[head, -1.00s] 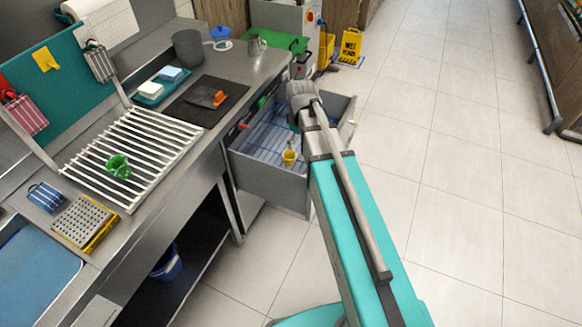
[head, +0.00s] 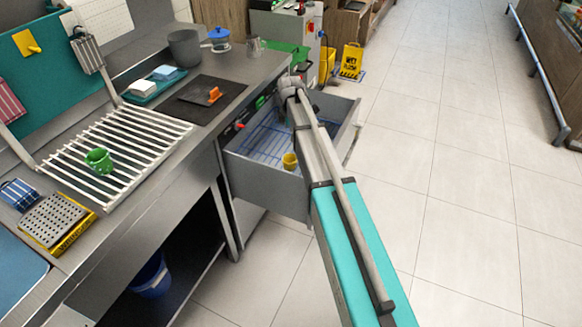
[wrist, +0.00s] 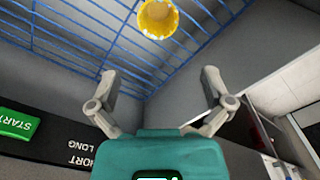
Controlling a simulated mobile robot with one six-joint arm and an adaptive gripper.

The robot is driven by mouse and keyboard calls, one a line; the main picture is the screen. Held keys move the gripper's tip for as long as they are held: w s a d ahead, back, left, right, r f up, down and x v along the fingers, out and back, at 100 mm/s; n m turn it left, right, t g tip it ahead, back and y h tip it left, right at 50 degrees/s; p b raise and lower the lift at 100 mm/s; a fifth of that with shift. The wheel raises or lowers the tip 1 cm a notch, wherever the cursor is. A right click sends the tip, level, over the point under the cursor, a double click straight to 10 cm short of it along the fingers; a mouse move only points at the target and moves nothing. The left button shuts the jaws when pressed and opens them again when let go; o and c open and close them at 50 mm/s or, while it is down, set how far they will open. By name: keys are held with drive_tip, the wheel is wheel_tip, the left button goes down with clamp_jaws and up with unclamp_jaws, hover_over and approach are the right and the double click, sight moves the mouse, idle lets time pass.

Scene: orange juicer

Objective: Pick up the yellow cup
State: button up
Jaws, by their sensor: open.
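The yellow cup (head: 290,161) stands in the open drawer on a blue wire rack, near the drawer's front wall. In the wrist view the cup (wrist: 158,19) shows at the top centre, its round opening facing the camera. My gripper (wrist: 160,88) is open and empty, its two fingers spread wide. The cup lies beyond the fingertips and is not between them. In the head view my arm reaches over the drawer and the gripper's fingers are hidden.
The grey drawer (head: 262,181) has walls around the blue rack (head: 268,140). A control panel with a green START button (wrist: 17,124) is close to my gripper. The floor at right is clear.

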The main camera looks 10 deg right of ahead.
idle(0.3)
drive_tip(key=b, duration=0.9)
approach(290, 159)
drive_tip(key=s+f, duration=0.2)
drive_tip(key=shift+s+a+f, duration=0.25)
drive_tip(key=shift+s, duration=0.05)
drive_tip(key=shift+f, duration=0.1)
drive_tip(key=shift+w+f+b, duration=0.1)
drive_tip(key=shift+f+b, duration=2.3)
drive_tip(key=shift+f, duration=0.1)
drive_tip(key=c, duration=0.9)
drive_tip(key=shift+o, duration=0.2)
drive_tip(key=shift+r, duration=0.25)
wheel_tip(290, 159, up, 10)
drive_tip(key=p, duration=1)
drive_tip(key=shift+f, duration=0.2)
